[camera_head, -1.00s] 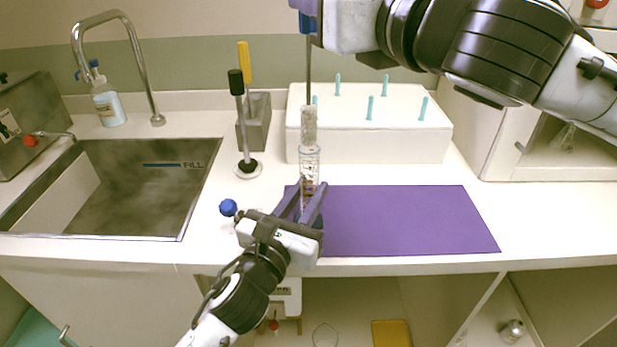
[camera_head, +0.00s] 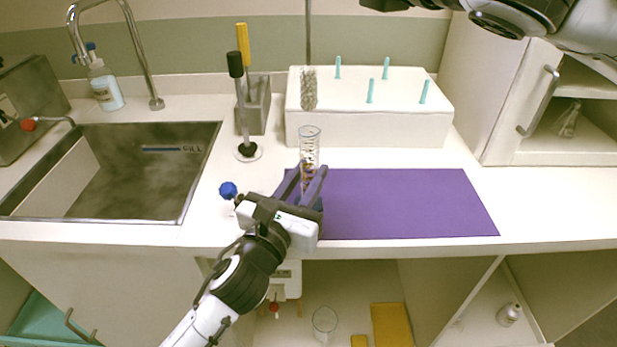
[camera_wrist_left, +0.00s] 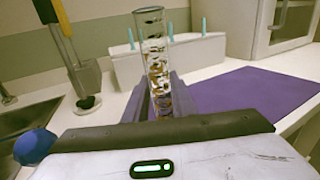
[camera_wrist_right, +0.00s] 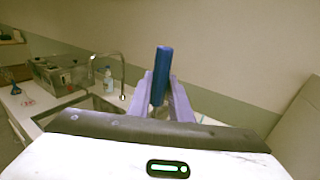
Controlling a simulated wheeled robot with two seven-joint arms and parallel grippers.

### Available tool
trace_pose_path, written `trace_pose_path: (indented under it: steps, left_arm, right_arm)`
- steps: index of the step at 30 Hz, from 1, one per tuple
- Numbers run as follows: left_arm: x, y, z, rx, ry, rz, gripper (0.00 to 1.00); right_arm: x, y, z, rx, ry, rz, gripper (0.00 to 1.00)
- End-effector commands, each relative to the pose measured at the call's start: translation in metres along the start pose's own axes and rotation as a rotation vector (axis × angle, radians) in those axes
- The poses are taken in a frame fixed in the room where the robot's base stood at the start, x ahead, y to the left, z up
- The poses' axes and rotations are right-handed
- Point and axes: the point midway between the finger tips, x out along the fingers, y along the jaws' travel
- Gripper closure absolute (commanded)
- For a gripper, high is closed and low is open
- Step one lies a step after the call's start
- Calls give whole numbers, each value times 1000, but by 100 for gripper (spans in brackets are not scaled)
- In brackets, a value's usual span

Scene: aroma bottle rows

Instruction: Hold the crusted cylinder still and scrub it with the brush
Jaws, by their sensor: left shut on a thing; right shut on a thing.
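The crusted clear cylinder (camera_head: 309,146) stands upright at the left edge of the purple mat (camera_head: 410,205), with brown and dark specks on its wall. My left gripper (camera_head: 309,174) is shut around its lower part, which the fingers partly hide. The left wrist view shows the cylinder (camera_wrist_left: 153,50) between the fingers. The brush's grey bristle head (camera_head: 309,88) hangs upright on a thin rod above the open rim, apart from it. My right gripper (camera_wrist_right: 160,88) is shut on the brush's blue handle (camera_wrist_right: 162,70); in the head view this gripper is above the frame.
A white block with teal pegs (camera_head: 370,125) stands behind the mat. Left of it are a grey holder (camera_head: 257,105) with a yellow-handled tool and a black-handled tool (camera_head: 240,105) on a round base. The sink (camera_head: 120,175) lies further left. The mat's right side is clear.

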Motion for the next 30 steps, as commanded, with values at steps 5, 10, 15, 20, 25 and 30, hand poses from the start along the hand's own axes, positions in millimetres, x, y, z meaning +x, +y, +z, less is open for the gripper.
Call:
trace_pose_path:
  steps: [5,10,15,20,25,30]
  left_arm:
    - [0,0,-1,0,1,0,58]
    - [0,0,0,0,1,0,54]
    - [-2,0,0,0,0,0,54]
    - [-20,0,-2,2,3,-1,54]
    - [-56,0,-2,1,3,-1,54]
    - [-91,0,-2,1,4,-1,54]
  right_arm:
    - [0,0,0,0,0,0,100]
    - [0,0,0,0,0,0,100]
    - [0,0,0,0,0,0,100]
    - [0,0,0,0,0,0,100]
    - [0,0,0,0,0,0,100]
    - [0,0,0,0,0,0,100]
